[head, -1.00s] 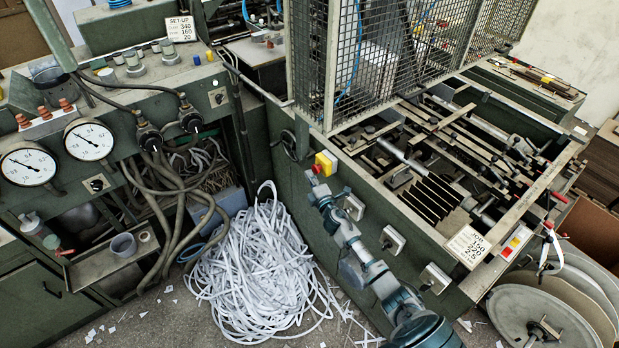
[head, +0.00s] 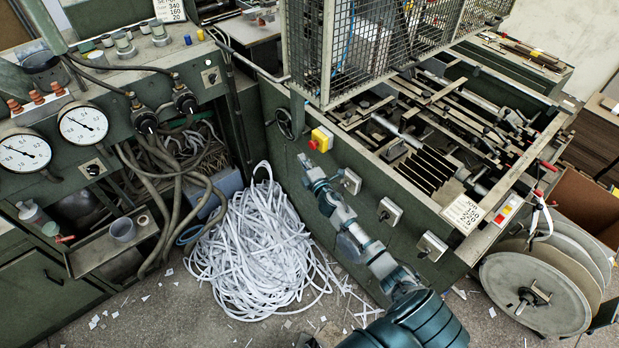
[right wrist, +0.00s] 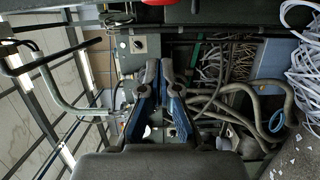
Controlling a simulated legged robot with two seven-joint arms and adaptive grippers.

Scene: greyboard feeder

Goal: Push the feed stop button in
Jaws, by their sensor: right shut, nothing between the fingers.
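A red push button (head: 313,144) sits on the face of a small yellow box (head: 322,138), mounted on the green side wall of the machine below the wire cage. My right gripper (head: 303,158) is just below and left of the button in the head view. Its fingers look shut and empty; whether they touch anything I cannot tell. In the right wrist view the two fingers (right wrist: 160,67) are together at the tips. A red rounded shape (right wrist: 157,2) is cut off at the top edge of that view. My left gripper is not in view.
Several grey switch boxes (head: 390,211) stick out along the same wall, behind my right arm. A handwheel (head: 290,123) is left of the yellow box. A heap of white strips (head: 262,250) lies on the floor. A wire cage (head: 380,50) stands above.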

